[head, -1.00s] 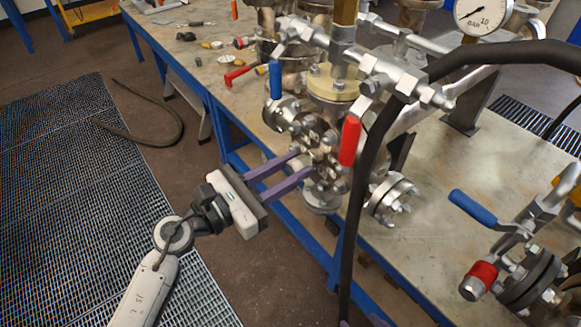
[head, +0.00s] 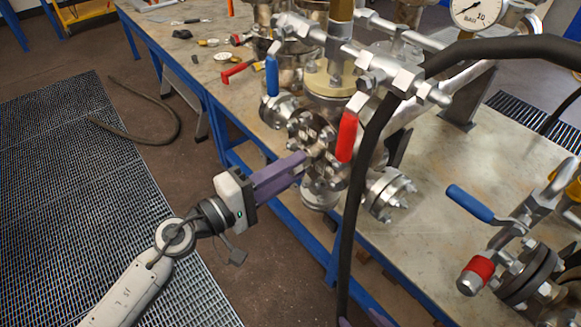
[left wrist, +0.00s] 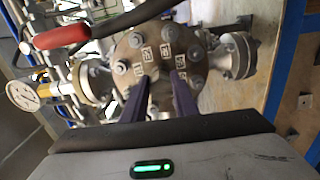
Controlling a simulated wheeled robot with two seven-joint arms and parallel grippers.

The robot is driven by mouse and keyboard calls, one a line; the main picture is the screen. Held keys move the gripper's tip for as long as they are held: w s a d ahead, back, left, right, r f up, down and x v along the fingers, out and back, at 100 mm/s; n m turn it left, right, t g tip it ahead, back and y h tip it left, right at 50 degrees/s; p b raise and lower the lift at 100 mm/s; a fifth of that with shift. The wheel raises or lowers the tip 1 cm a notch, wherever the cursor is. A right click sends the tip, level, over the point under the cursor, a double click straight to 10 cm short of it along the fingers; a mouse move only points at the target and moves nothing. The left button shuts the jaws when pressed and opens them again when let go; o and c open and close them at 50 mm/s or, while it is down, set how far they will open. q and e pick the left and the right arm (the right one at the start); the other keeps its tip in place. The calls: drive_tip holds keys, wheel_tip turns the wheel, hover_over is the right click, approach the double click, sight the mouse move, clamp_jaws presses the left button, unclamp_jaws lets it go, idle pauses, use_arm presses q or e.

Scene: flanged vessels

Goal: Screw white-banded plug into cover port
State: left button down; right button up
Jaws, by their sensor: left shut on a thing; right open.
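The bolted round cover (head: 312,128) faces my left gripper on the front of the flanged vessel. In the left wrist view the cover (left wrist: 160,48) shows bolts around its rim and several white labels. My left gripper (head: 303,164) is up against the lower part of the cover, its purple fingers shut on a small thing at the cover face. That thing is mostly hidden; I take it for the plug but cannot make out a white band. The fingers also show in the left wrist view (left wrist: 153,92). Only the purple fingertips of my right gripper (head: 362,321) show, apart, at the bottom edge.
A red lever handle (head: 347,137) and a blue one (head: 272,76) stand close beside the cover. A thick black hose (head: 362,200) hangs to its right. A side flange (head: 390,194) sticks out at right.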

use_arm(q)
drive_tip(key=c, duration=1.3)
unclamp_jaws()
drive_tip(key=shift+c, duration=0.2)
drive_tip(key=shift+a, duration=0.1)
use_arm(e)
wheel_tip(320, 180, down, 4)
drive_tip(key=b, duration=0.4)
drive_tip(key=shift+a+r, duration=0.15)
drive_tip(key=shift+r, duration=0.05)
use_arm(q)
drive_tip(key=v, duration=1)
use_arm(e)
drive_tip(key=shift+w+a+r, duration=0.15)
drive_tip(key=shift+w+r, duration=0.05)
drive_tip(key=shift+r, duration=0.1)
drive_tip(key=shift+c, duration=0.3)
